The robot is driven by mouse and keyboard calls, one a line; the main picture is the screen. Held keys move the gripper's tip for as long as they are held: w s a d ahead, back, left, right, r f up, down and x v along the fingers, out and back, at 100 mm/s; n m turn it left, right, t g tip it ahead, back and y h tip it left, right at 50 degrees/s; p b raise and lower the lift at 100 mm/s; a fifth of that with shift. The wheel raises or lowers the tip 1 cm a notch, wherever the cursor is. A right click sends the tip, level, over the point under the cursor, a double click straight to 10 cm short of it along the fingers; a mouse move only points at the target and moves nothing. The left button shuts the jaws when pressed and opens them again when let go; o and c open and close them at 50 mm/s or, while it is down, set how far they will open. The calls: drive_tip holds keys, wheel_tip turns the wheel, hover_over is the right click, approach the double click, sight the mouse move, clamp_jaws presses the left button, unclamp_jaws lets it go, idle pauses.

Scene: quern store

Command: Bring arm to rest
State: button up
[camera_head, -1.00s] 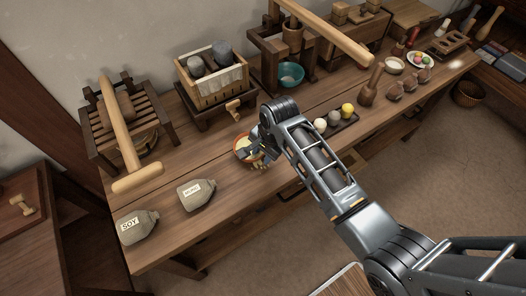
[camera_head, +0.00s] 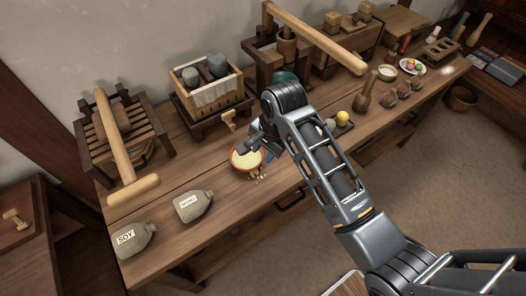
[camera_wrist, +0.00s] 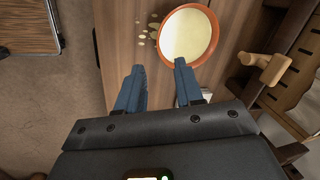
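My gripper (camera_wrist: 158,68) shows in the wrist view with its two blue fingers apart and nothing between them. In the head view my gripper (camera_head: 257,140) is at the end of my outstretched arm, above the worktable (camera_head: 240,205), and overlaps the far edge of an orange bowl (camera_head: 247,161). The bowl holds something pale yellow and sits on the table. It also shows just beyond the fingertips in the wrist view (camera_wrist: 190,35), apart from them as far as I can tell. Several small pale pieces (camera_wrist: 147,30) lie beside the bowl.
Two sacks, one marked SOY (camera_head: 134,240) and another (camera_head: 194,206), lie at the table's left front. A slatted stand with a wooden mallet (camera_head: 125,160) and a cloth-lined crate (camera_head: 218,98) stand behind. A yellow ball (camera_head: 343,118) and wooden cups (camera_head: 389,89) lie right of my arm.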

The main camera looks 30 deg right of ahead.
idle(0.4)
drive_tip(key=s+a+f, duration=0.1)
drive_tip(key=s, duration=0.1)
drive_tip(key=s+a+f+n+t, duration=0.1)
drive_tip(key=s+a+f, duration=0.1)
drive_tip(key=s, duration=0.1)
drive_tip(key=s+a+f+n+t, duration=0.1)
drive_tip(key=s, duration=0.1)
drive_tip(key=shift+s+a+f, duration=0.15)
drive_tip(key=s+a+r+n+t, duration=0.15)
drive_tip(key=s+n+t, duration=0.25)
drive_tip(key=s, duration=0.6)
drive_tip(key=s+d+r+n+t, duration=0.3)
drive_tip(key=s+r+n+t, duration=0.3)
drive_tip(key=s+r, duration=1.2)
wheel_tip(320, 180, up, 3)
drive_tip(key=shift+r+n+t+h, duration=0.2)
drive_tip(key=shift+n+t+h, duration=0.15)
drive_tip(key=shift+n, duration=0.85)
